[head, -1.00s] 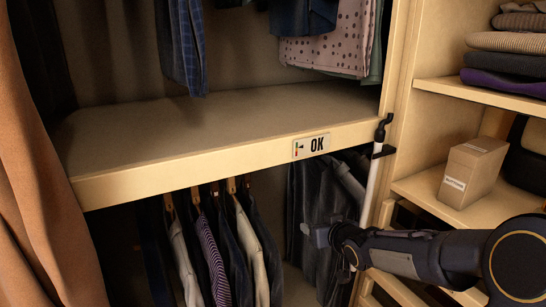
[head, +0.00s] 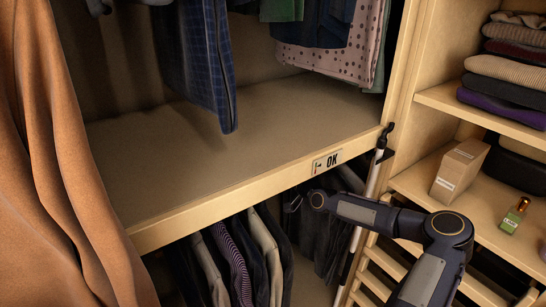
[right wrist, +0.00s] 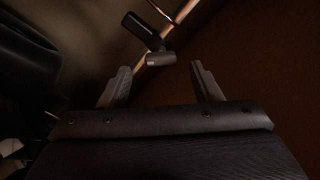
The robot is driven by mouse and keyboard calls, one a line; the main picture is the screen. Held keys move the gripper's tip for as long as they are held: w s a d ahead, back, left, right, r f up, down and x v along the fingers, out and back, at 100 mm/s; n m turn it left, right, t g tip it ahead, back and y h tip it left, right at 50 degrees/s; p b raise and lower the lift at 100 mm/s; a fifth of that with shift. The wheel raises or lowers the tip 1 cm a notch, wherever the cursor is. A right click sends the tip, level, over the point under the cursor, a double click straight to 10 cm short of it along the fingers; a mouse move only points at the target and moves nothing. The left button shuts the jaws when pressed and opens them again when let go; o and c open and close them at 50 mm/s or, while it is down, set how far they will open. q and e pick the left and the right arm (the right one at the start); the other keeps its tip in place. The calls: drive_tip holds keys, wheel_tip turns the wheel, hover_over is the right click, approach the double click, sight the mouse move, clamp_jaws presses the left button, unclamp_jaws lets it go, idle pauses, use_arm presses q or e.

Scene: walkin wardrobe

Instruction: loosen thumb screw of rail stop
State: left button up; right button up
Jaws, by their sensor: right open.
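In the right wrist view, a black block that looks like the rail stop (right wrist: 141,28) sits by a thin metallic rod. A short grey cylinder, probably its thumb screw (right wrist: 160,59), is just beyond my right fingertips, roughly midway between them. My right gripper (right wrist: 160,69) is open, with a finger on each side and nothing held. In the head view my right gripper (head: 293,201) is small and dark, under the shelf edge among the hanging clothes. I cannot make out the stop or screw there. My left gripper is out of view.
A white pole (head: 373,180) with a black hook stands right of my gripper. Clothes (head: 245,255) hang below. A box (head: 460,170) and green bottle (head: 514,215) occupy the right shelf.

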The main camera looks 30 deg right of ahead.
drive_tip(key=w, duration=0.4)
drive_tip(key=shift+a+p, duration=0.2)
drive_tip(key=shift+p, duration=0.15)
drive_tip(key=shift+s, duration=0.1)
drive_tip(key=c, duration=1)
drive_tip(key=shift+n+b, duration=9.75)
drive_tip(key=shift+n, duration=1.85)
